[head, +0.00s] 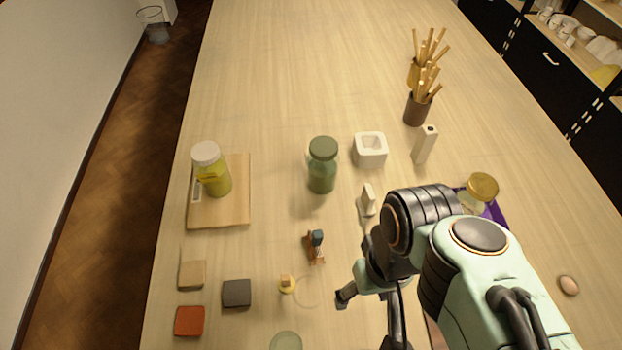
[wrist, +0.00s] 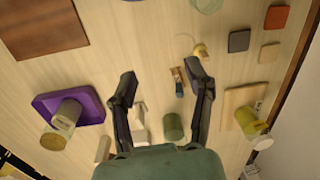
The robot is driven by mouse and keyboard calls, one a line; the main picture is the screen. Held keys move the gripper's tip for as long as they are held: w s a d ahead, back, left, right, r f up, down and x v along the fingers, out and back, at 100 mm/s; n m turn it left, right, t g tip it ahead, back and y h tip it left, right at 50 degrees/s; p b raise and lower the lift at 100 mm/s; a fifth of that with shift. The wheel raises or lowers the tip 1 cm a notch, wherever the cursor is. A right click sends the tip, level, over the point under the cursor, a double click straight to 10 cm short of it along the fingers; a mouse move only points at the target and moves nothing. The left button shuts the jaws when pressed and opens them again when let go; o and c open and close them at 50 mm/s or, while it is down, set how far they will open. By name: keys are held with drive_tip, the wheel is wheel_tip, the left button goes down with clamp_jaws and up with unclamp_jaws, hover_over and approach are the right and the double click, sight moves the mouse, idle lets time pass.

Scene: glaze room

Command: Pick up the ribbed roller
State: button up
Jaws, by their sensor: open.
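A small tool with a brown wooden part and a dark blue-grey head (head: 315,246) lies on the table left of my arm. It may be the ribbed roller, but its ribs are too small to make out. It also shows in the wrist view (wrist: 178,80), between the fingers and nearer the right one. My gripper (wrist: 162,74) is open and empty, above the table. In the head view, one dark fingertip shows right of and nearer than the tool; the rest is mostly hidden by my arm.
A yellow-based knob (head: 287,285) and dark grey block (head: 236,293) lie nearby. A green jar (head: 322,166) and white square pot (head: 371,150) stand beyond. A yellow jar stands on a wooden board (head: 240,205). A purple tray (wrist: 90,108) holds another jar.

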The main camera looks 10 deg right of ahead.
drive_tip(key=t, duration=0.3)
hover_over(316, 241)
drive_tip(key=w+d, duration=0.1)
drive_tip(key=d, duration=0.1)
wheel_tip(316, 241, down, 3)
drive_tip(key=f+g, duration=0.1)
drive_tip(key=f, duration=0.3)
drive_tip(key=f+g, duration=0.1)
drive_tip(key=f, duration=0.3)
drive_tip(key=a+f+g, duration=0.1)
drive_tip(key=f, duration=0.3)
drive_tip(key=shift+w+f+n+y, duration=0.15)
drive_tip(key=shift+f+n+y, duration=0.15)
drive_tip(key=f, duration=0.5)
drive_tip(key=shift+a+f, duration=0.35)
drive_tip(key=shift+f, duration=0.5)
clamp_jaws()
